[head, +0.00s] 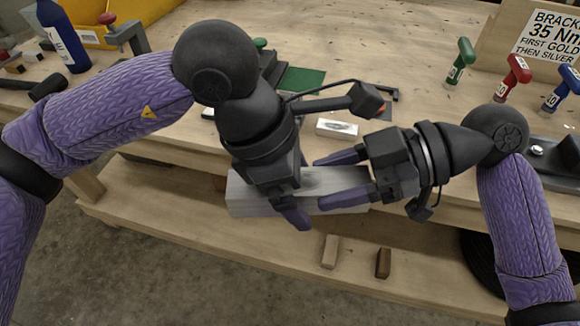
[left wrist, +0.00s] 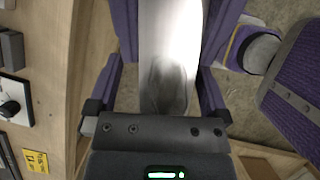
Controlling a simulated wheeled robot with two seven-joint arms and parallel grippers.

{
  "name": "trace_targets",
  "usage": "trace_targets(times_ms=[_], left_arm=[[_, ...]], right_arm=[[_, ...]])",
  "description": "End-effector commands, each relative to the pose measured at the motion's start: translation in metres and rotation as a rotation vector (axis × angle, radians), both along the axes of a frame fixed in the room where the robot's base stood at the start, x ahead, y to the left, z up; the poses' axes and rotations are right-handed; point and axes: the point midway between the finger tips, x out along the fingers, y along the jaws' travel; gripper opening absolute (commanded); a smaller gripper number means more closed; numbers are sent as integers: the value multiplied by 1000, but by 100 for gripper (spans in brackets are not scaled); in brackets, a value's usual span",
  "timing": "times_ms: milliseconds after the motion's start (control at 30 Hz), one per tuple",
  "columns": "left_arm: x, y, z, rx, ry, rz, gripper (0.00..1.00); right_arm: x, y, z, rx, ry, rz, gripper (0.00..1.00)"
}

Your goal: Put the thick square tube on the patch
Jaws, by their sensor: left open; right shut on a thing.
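The thick square tube (head: 241,196) is a silver metal bar, held roughly level in front of the bench edge. My right gripper (head: 318,182) is shut on its right part, one finger along each side. My left gripper (head: 285,208) is open around its left part; in the left wrist view the tube (left wrist: 170,40) lies between the spread left fingers (left wrist: 168,85). I cannot tell whether they touch it. A green patch (head: 302,80) lies flat on the bench top behind my left gripper, partly hidden by it.
The wooden bench top (head: 350,40) carries a white labelled block (head: 337,128) near its front edge. Green (head: 460,60), red (head: 514,76) and blue (head: 562,88) T-handled tools stand at the right. A blue bottle (head: 62,38) is at the left. Two small blocks (head: 330,251) (head: 383,263) lie on the lower shelf.

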Motion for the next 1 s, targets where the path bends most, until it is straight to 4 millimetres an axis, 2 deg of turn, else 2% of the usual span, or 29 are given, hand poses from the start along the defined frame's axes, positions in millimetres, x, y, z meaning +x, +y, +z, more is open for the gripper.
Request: trace_targets(times_ms=[100,133,500,600,633,800,833,1000], left_arm=[[0,0,0,0,0,0,100],[0,0,0,0,0,1,96],[1,0,1,0,-1,3,17],[1,1,1,-1,-3,4,0],[1,0,1,-1,-3,4,0],[1,0,1,-1,-2,3,0],[1,0,1,-1,-2,3,0],[1,0,1,-1,0,2,0]], right_arm=[[0,0,0,0,0,0,0],[0,0,0,0,0,0,0],[-1,0,0,0,0,3,0],[-1,0,0,1,1,6,0],[-1,1,0,1,1,6,61],[-1,0,0,0,0,4,97],[-1,0,0,0,1,4,100],[0,0,0,0,0,2,100]])
